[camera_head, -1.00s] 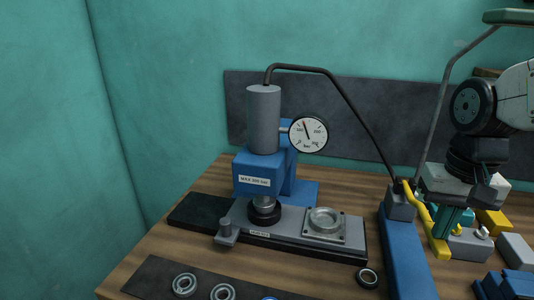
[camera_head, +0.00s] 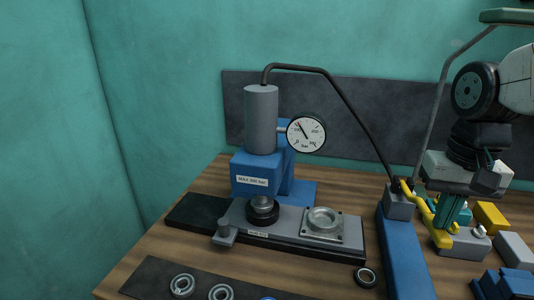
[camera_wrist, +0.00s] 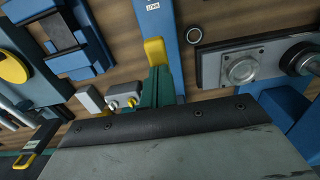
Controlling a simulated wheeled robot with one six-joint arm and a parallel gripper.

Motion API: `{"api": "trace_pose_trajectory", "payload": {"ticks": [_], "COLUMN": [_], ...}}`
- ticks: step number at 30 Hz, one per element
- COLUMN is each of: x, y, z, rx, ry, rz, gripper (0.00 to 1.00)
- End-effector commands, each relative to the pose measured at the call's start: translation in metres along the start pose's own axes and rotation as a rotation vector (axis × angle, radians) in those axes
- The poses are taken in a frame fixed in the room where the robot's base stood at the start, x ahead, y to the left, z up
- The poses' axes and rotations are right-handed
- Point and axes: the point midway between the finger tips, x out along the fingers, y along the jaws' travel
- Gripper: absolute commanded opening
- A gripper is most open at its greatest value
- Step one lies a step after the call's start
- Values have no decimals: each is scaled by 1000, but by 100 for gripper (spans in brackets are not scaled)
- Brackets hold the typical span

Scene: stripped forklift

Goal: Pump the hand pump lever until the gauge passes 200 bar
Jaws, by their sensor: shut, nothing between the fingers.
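The hand pump's yellow lever (camera_head: 427,212) slopes down to the right from its pivot at the top of the blue pump body (camera_head: 405,255). The yellow lever end (camera_wrist: 155,52) also shows in the wrist view, just beyond my fingers. My gripper (camera_head: 450,222) has teal fingers, shut and empty, close beside the lever's outer part; I cannot tell whether they touch it. The round white gauge (camera_head: 306,133) is on the press. Its needle points up and left, short of the 250 mark; the exact reading is too small to tell.
The blue press with its grey cylinder (camera_head: 261,118) stands left of the pump. A black hose (camera_head: 345,105) arches between them. Yellow and grey blocks (camera_head: 491,217) crowd the bench right of my gripper. Bearing rings (camera_head: 182,285) lie at the front on a dark mat.

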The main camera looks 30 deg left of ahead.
Motion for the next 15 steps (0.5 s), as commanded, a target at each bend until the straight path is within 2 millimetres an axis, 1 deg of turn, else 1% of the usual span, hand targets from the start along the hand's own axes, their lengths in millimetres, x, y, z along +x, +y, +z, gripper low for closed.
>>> {"api": "trace_pose_trajectory", "payload": {"ticks": [1,4,15], "x": [-5,-9,-9], "y": [0,0,0], "z": [0,0,0], "rx": [0,0,0], "ry": [0,-1,-2], "rz": [0,0,0], "gripper": [0,0,0]}}
